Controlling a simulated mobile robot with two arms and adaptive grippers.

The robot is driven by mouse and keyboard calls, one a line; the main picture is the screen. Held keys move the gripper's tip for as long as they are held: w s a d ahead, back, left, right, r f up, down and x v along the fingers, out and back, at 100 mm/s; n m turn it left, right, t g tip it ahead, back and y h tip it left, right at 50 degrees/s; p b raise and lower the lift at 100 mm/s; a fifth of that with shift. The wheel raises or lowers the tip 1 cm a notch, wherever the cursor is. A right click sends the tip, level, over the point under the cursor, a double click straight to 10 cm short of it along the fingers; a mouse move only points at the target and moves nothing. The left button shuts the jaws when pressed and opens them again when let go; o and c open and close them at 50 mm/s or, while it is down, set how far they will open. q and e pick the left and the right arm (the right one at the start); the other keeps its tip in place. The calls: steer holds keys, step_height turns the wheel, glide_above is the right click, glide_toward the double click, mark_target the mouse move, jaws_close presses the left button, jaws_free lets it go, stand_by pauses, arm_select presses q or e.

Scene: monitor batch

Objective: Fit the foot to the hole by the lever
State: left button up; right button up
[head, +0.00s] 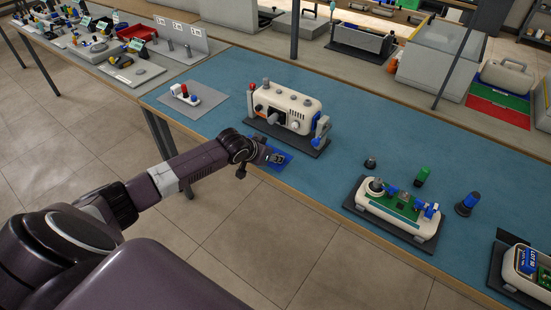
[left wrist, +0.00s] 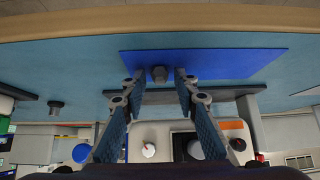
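A small dark grey foot (left wrist: 159,74) stands on the blue mat (left wrist: 225,62) in the left wrist view. My left gripper (left wrist: 159,76) is open, with one fingertip on each side of the foot and narrow gaps between. In the head view the left gripper (head: 273,158) is low over the blue mat (head: 284,166), in front of the white machine (head: 288,108) on its dark base plate (head: 292,138). A red-tipped lever (head: 251,97) rises at the machine's left end. I cannot make out the hole. My right gripper is not in view.
Another small dark grey piece (head: 370,162), a green cylinder (head: 422,175) and a blue piece (head: 467,203) stand to the right. A white unit with a green board (head: 404,214) sits near the front edge. A grey panel (head: 192,103) lies at the left.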

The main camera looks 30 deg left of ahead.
arm_select(q)
steer(key=shift+c, duration=0.3)
jaws_close()
steer(key=shift+r+p, duration=0.4)
steer(key=shift+p, duration=0.25)
stand_by(0.5)
steer(key=shift+r+p, duration=2.55)
steer(key=shift+p, duration=0.1)
